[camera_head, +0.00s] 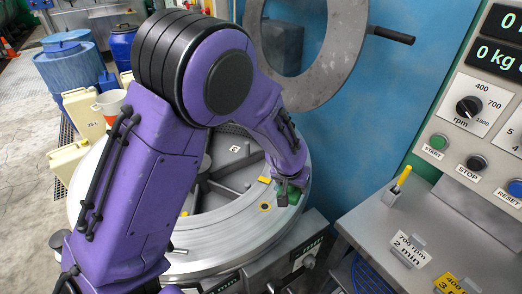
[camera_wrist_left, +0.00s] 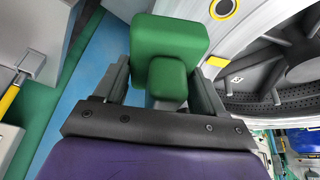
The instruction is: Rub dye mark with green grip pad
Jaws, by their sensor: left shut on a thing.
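My left gripper (camera_head: 282,187) is shut on the green grip pad (camera_wrist_left: 170,38), which shows between its two fingers in the left wrist view. In the head view the pad (camera_head: 293,194) is a small green patch at the fingertips, partly hidden by them. The gripper is over the right side of the pale metal drum rim (camera_head: 222,238). Whether the pad touches the rim I cannot tell. I cannot make out a dye mark; the pad may cover it. My right gripper is not in view.
A yellow ring with a dark centre (camera_head: 265,207) lies on the rim near the pad. The round door (camera_head: 337,80) stands open behind my arm. A control panel (camera_head: 480,110) and a metal shelf (camera_head: 440,240) are at the right. Blue barrels (camera_head: 72,75) stand at the left.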

